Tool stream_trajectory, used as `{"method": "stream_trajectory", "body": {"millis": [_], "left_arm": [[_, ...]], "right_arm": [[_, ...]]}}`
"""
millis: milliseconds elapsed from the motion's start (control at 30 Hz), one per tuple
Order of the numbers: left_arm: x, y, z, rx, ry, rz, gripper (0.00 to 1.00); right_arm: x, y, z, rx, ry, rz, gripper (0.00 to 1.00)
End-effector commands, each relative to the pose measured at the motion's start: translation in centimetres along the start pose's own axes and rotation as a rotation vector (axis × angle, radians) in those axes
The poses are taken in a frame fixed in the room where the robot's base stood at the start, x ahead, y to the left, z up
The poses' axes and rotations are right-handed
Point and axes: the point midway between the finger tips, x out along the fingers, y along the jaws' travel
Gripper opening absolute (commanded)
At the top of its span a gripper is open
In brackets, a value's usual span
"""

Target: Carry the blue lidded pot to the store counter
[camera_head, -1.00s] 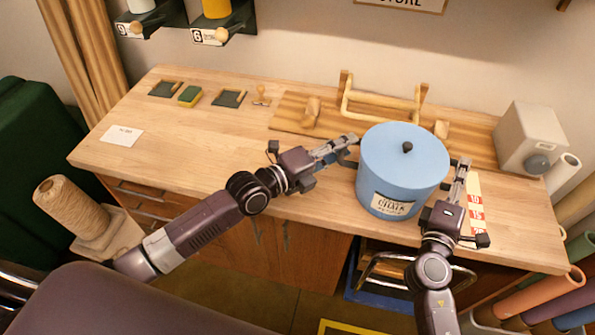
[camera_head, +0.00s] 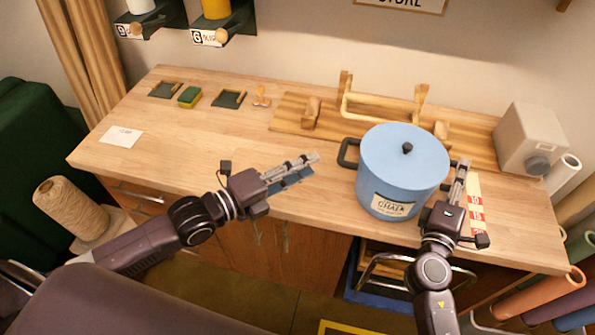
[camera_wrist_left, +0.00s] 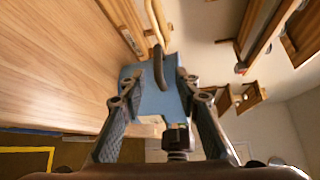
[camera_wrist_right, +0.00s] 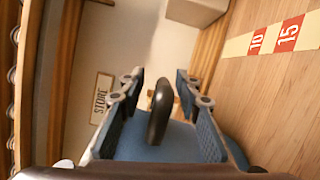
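The blue lidded pot (camera_head: 402,165) stands upright on the wooden counter (camera_head: 235,140), near its front edge, below a STORE sign (camera_head: 405,3). It has a black lid knob, a chalk label and dark side handles. My left gripper (camera_head: 308,166) is open and empty, to the left of the pot and apart from its left handle (camera_head: 347,153). The left wrist view shows that handle (camera_wrist_left: 160,68) ahead, beyond the fingertips. My right gripper (camera_head: 460,170) is at the pot's right side. In the right wrist view the right handle (camera_wrist_right: 160,110) lies between its spread fingers, with gaps on both sides.
A wooden board with a rail (camera_head: 380,108) lies behind the pot. A grey box (camera_head: 530,138) stands at the right end, near a red-and-white number strip (camera_head: 476,205). Small trays, a sponge (camera_head: 190,96) and a white card (camera_head: 121,135) lie left. The counter's left middle is clear.

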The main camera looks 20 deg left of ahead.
Motion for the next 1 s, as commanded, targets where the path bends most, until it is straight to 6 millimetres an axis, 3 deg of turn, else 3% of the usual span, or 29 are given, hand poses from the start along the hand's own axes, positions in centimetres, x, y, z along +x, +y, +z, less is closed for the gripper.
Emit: {"method": "stream_trajectory", "body": {"millis": [167,500,700,1000], "left_arm": [[-0.4,-0.1,0.0,0.002,0.001,-0.001,0.30],[-0.4,-0.1,0.0,0.001,0.000,-0.001,0.30],[-0.4,-0.1,0.0,0.001,0.000,-0.001,0.30],[-0.4,0.0,0.0,0.001,0.000,-0.001,0.30]], "right_arm": [[-0.9,-0.1,0.0,0.000,0.001,-0.001,0.31],[-7.8,-0.2,-0.1,-0.001,0.002,-0.004,0.31],[-10.9,-0.1,0.0,-0.002,0.002,-0.002,0.31],[-12.1,0.0,0.0,0.000,0.000,0.000,0.31]]}}
